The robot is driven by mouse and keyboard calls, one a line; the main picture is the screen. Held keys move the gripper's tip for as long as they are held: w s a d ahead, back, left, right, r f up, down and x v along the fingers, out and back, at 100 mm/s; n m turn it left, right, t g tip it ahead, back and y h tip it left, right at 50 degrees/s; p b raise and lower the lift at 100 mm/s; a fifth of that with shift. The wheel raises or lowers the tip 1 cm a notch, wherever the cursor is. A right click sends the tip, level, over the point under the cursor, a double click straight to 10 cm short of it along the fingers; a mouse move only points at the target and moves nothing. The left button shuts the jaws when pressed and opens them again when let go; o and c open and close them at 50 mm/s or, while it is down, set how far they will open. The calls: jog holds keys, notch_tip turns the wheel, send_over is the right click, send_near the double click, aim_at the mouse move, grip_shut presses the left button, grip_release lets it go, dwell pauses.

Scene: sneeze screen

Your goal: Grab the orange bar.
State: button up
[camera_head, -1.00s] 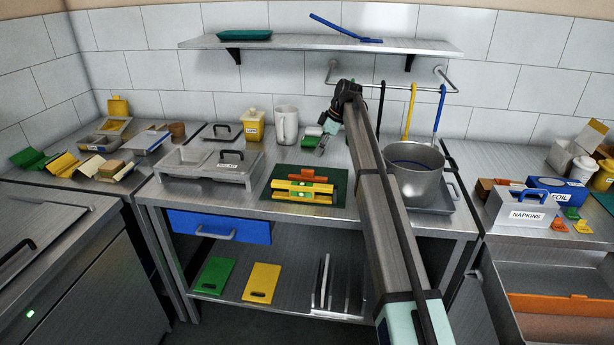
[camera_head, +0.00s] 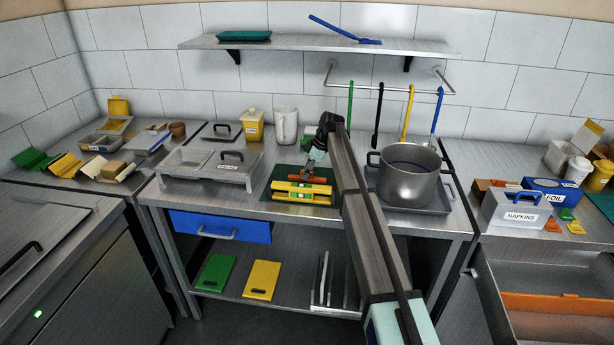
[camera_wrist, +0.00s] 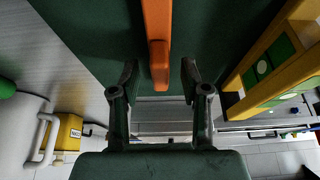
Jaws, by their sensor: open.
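The orange bar (camera_wrist: 157,35) lies over a dark green mat (camera_wrist: 95,30) in the wrist view, with a wider block at its near end. My gripper (camera_wrist: 160,80) is open and empty, with one finger on each side of that near end in the picture. I cannot tell how far above the bar the fingertips are.
The yellow frame with green parts (camera_wrist: 265,75) stands close beside the bar. A pot (camera_head: 409,180) on a tray is to the right of my arm. A lidded grey container (camera_head: 210,168) stands left of the mat. Utensils hang from a rail (camera_head: 390,83) behind.

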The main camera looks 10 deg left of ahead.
jog(key=shift+f, duration=0.15)
grip_shut()
notch_tip(320, 180, up, 20)
jog(key=b, duration=0.4)
dwell(0.4)
